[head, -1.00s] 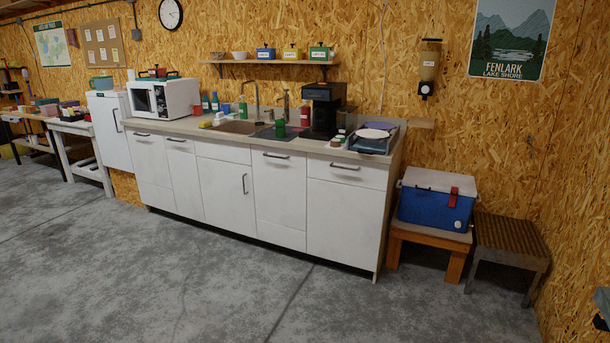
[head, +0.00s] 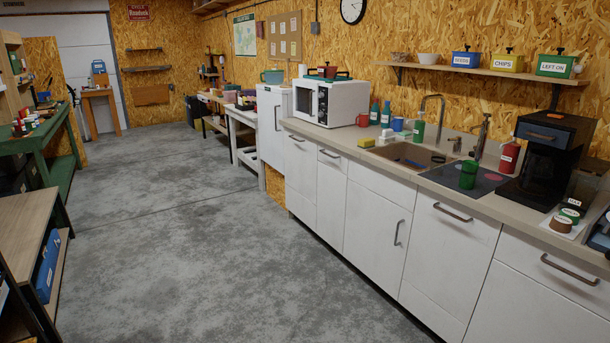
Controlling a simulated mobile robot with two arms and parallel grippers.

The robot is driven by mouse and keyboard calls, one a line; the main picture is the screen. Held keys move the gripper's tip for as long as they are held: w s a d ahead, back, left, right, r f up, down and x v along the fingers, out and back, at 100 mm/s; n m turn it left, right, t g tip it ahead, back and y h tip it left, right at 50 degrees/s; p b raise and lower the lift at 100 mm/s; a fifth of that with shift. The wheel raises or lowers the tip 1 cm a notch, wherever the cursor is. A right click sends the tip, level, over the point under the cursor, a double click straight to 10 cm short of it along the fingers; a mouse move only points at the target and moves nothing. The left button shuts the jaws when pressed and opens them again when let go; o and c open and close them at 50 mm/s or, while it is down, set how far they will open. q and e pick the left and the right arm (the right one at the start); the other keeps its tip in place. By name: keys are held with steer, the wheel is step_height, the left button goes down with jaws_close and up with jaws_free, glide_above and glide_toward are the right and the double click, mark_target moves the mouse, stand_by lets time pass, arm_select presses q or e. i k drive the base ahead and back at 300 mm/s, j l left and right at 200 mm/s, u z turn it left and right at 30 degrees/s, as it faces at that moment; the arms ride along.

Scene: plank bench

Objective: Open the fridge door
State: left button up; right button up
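The fridge (head: 274,126) is a small white box-shaped unit at the far end of the kitchen counter, left of the microwave. The fridge is some way off, across open floor. Neither of my grippers shows in the head view.
White counter cabinets (head: 378,225) with bar handles run along the right. A microwave (head: 328,102) sits on the counter. A white table (head: 240,128) stands beyond the fridge. A wooden bench (head: 28,225) is at the left. The concrete floor (head: 190,240) between is clear.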

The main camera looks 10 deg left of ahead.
mark_target(272, 107)
steer(key=i+j+u, duration=0.25)
steer(key=i, duration=0.75)
steer(key=i+u, duration=0.25)
steer(key=i, duration=3)
